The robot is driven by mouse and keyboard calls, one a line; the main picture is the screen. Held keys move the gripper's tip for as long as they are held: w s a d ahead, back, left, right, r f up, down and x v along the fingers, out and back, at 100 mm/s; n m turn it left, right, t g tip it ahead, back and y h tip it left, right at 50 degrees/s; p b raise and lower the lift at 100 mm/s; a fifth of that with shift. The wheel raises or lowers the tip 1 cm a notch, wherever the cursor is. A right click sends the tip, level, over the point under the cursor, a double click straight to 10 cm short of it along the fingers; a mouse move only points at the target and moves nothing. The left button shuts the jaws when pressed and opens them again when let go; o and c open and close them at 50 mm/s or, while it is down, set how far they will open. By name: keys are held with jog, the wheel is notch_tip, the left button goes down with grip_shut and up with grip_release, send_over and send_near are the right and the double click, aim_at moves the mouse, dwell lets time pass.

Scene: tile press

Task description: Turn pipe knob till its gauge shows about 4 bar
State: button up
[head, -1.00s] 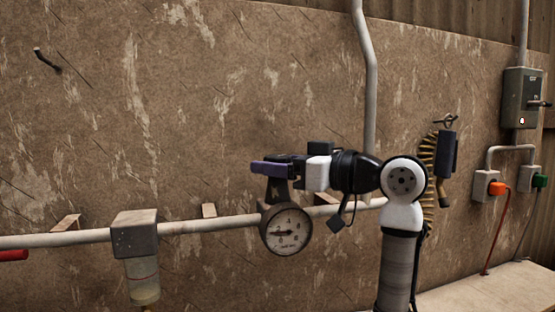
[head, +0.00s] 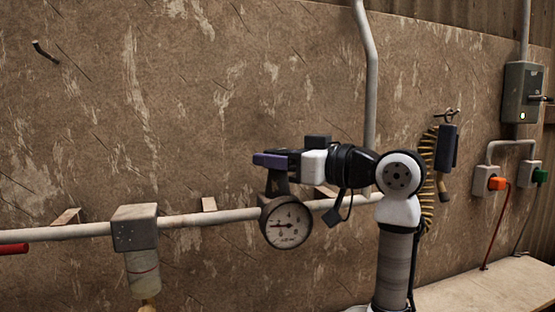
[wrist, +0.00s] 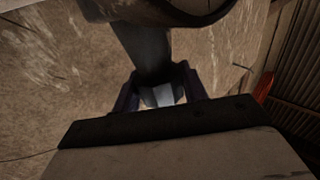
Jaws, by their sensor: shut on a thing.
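The round white-faced gauge (head: 286,223) hangs on the grey wall pipe, under my gripper. Its needle points to the left, on the low side of the dial; the figures are too small for an exact reading. My gripper (head: 270,160), with purple fingers, is shut on the pipe knob above the gauge. In the head view the fingers hide the knob. In the wrist view my gripper (wrist: 160,95) has a finger on each side of the knob (wrist: 162,95), with a dark grey neck (wrist: 148,50) beyond it. Part of the gauge's round housing (wrist: 195,10) shows at the top.
The pipe (head: 195,219) runs along the wall, with a grey filter block and clear bowl (head: 136,232) at left. A coiled hose (head: 428,175) hangs right of my arm. A switch box (head: 522,95) with a green lamp and plugged sockets are at far right.

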jog(key=m+t+h+b, duration=0.1)
jog(key=m+t+h, duration=0.3)
jog(key=t+h, duration=0.1)
jog(key=shift+m+b, duration=0.3)
jog(key=shift+b, duration=0.1)
jog(key=m+t+h, duration=0.1)
jog(key=m+h, duration=0.1)
jog(key=h, duration=0.1)
jog(key=m+t+h, duration=0.1)
jog(key=m+h, duration=0.1)
jog(key=h, duration=0.1)
jog(key=shift+a+t+h+b, duration=0.1)
jog(key=shift+t+h+b, duration=0.2)
jog(key=shift+t+b, duration=0.1)
jog(key=m+h, duration=0.3)
jog(key=h, duration=0.1)
jog(key=m+h+b, duration=0.1)
jog(key=m+h, duration=0.1)
jog(key=h, duration=0.2)
jog(key=shift+m, duration=0.4)
jog(key=shift+m+g+h+b, duration=0.5)
jog(key=shift+m+g+h, duration=0.6)
jog(key=shift+m+h, duration=0.85)
jog(key=shift+h, duration=0.65)
jog(key=o, duration=1)
jog(key=shift+c, duration=0.2)
